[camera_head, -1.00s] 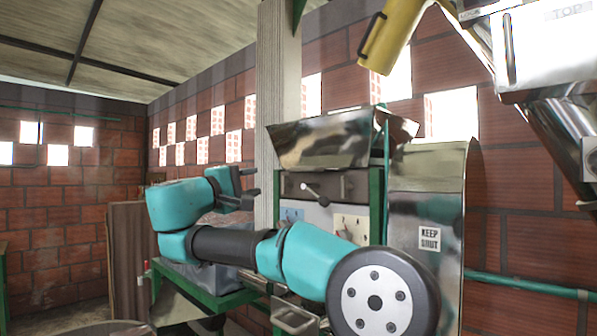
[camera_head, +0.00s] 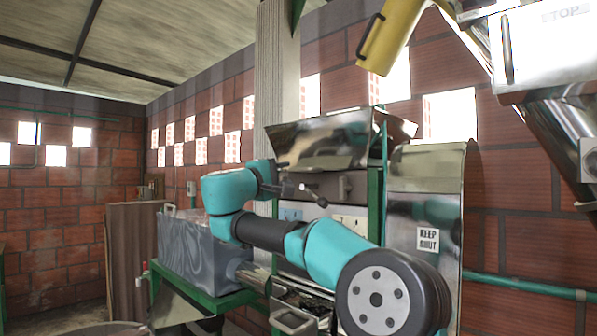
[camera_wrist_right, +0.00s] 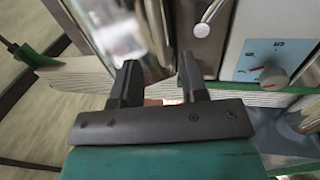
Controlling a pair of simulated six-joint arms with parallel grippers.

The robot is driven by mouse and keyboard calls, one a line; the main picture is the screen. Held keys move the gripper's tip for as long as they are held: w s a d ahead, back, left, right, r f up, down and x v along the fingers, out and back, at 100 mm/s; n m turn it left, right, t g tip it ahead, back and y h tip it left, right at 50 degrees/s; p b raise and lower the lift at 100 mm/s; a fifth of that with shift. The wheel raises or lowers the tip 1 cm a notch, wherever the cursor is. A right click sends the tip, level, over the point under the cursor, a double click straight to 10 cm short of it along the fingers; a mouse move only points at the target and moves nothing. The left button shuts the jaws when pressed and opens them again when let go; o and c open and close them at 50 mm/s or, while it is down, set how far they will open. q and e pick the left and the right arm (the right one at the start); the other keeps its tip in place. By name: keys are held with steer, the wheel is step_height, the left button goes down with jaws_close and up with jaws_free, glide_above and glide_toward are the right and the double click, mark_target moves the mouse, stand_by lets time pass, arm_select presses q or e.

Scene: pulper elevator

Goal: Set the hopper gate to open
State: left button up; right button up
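The metal hopper (camera_head: 320,142) sits on the green-framed machine at centre. I cannot tell from the frames whether the gate is open or shut. My right gripper (camera_head: 282,188) is just left of the knob in the head view. In the right wrist view its two dark fingers (camera_wrist_right: 158,84) are apart with nothing between them, and the knob lies beyond and right of them. My left gripper is not in view.
A metal cover labelled KEEP SHUT (camera_head: 428,240) stands right of the machine. A grey tank (camera_head: 190,255) is at left, and a pale post (camera_head: 277,80) rises behind my gripper.

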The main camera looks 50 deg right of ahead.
mark_target(297, 170)
steer(key=d, duration=0.3)
steer(key=d+r, duration=0.1)
steer(key=d, duration=0.2)
steer(key=shift+d+r, duration=0.1)
steer(key=shift+r, duration=0.05)
jaws_close()
stand_by(0.3)
